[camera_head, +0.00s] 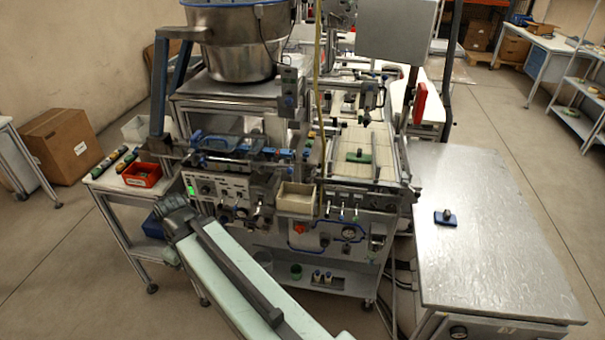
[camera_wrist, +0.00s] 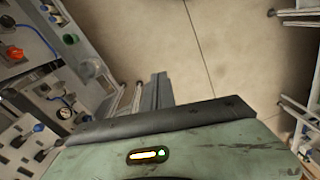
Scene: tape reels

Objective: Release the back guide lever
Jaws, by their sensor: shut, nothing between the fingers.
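The tape-reel machine (camera_head: 235,190) stands in the middle of the head view. Several small upright levers (camera_head: 342,211) show along its front edge, right of a beige bin. I cannot tell which part is the back guide lever. My pale green arm reaches from the bottom edge up and left, in front of the machine's lower left. My gripper's two dark grey fingers (camera_wrist: 157,84) lie together in the wrist view, shut and empty, over the floor. Machine fittings, including a blue-tipped one (camera_wrist: 38,127), show at the left of that view, apart from the fingers.
A metal table (camera_head: 480,250) with a small blue block (camera_head: 445,217) stands at the right. A side table at the left holds a red bin (camera_head: 142,175). A steel bowl (camera_head: 235,45) sits above the machine. Open floor lies at the lower left.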

